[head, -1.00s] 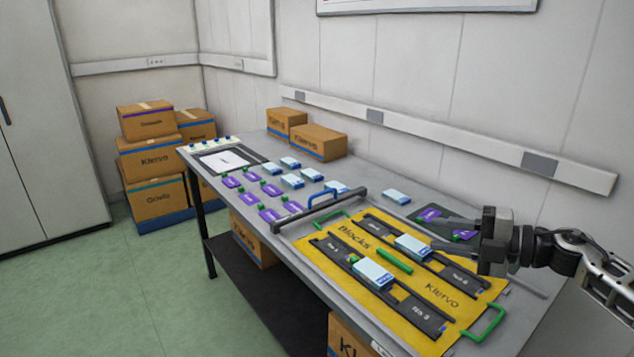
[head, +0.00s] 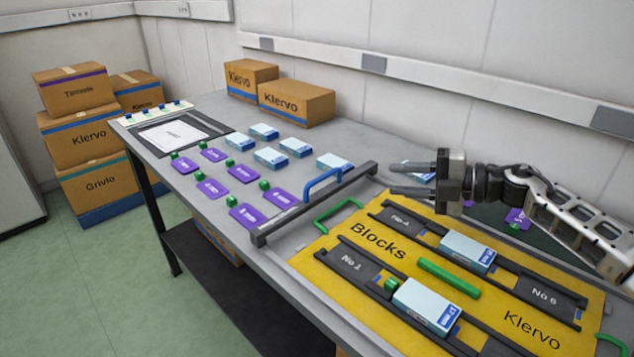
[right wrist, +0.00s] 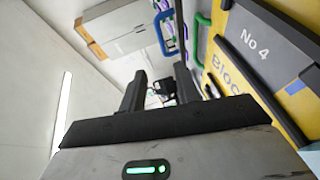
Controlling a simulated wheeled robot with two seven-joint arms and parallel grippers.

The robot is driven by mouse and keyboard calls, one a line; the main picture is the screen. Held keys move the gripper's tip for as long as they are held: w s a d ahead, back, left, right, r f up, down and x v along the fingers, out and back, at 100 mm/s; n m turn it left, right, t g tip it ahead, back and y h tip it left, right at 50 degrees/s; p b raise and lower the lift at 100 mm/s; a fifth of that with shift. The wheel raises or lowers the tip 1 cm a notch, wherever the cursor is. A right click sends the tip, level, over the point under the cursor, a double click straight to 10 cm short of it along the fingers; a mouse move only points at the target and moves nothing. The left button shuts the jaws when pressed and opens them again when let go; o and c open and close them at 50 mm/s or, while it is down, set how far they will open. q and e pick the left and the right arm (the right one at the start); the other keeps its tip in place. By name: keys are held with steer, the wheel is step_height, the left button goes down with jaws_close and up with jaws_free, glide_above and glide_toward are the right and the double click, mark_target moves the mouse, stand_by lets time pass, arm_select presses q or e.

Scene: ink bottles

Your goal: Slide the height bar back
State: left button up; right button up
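The height bar (head: 283,222) is a long dark bar lying across the table beside the left edge of the yellow board (head: 399,266). A blue arched handle (head: 324,183) stands on it, and the handle also shows in the right wrist view (right wrist: 162,30). My right gripper (head: 392,180) is open and empty. Its fingers point left in the head view, to the right of the bar's far end and apart from the handle. In the right wrist view the open fingers (right wrist: 160,90) show with nothing gripped between them. My left gripper is not in view.
The board has green handles (head: 338,214) and dark rails carrying pale blue-white boxes (head: 427,305). Purple cards (head: 248,215) and more pale boxes (head: 270,158) lie left of the bar. Cardboard boxes (head: 297,103) stand at the wall.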

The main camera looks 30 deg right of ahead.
mark_target(327, 177)
steer(key=shift+w+a+f, duration=0.15)
steer(key=shift+w+f, duration=0.1)
steer(key=shift+w, duration=0.1)
steer(key=p+x, duration=0.1)
steer(key=x, duration=1.4)
steer(key=shift+w+a+p, duration=0.15)
steer(key=shift+p, duration=0.15)
jaws_close()
